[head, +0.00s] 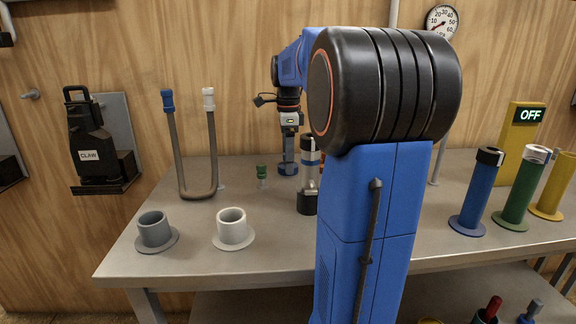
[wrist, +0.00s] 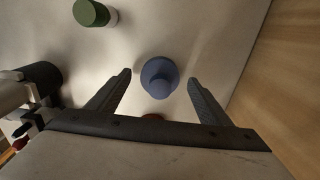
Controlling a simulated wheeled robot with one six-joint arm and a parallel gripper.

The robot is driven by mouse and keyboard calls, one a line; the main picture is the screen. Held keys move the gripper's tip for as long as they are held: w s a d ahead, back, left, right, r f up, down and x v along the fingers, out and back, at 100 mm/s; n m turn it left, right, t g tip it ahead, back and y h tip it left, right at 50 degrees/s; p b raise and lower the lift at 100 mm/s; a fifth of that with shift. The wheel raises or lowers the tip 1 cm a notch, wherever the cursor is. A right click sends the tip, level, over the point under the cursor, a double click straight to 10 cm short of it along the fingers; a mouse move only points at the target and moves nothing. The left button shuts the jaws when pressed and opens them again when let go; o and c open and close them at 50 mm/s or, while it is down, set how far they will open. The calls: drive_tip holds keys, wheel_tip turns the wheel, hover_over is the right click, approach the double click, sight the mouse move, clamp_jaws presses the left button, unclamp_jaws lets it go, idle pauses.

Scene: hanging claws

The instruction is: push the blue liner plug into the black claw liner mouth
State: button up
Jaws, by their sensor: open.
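The blue plug (wrist: 158,78) stands on the bench between my open fingers in the wrist view. Its blue base (head: 287,169) shows below my gripper (head: 288,150) in the head view. My gripper points down over it and holds nothing visible. A blue cylinder with a black rim (head: 474,195) stands at the right. A black claw body labelled CLAW (head: 92,148) hangs on the wall at left. I cannot tell which of these bears the liner mouth.
A green plug (head: 262,172) stands left of my gripper, also in the wrist view (wrist: 90,12). A U-shaped tube (head: 180,150) stands behind the grey cup (head: 154,230) and white cup (head: 233,226). Green (head: 522,190) and yellow (head: 556,185) cylinders stand at right. My arm hides the bench middle.

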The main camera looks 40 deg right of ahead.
drive_tip(key=shift+f, duration=0.25)
drive_tip(key=c, duration=1.1)
drive_tip(key=shift+c, duration=0.2)
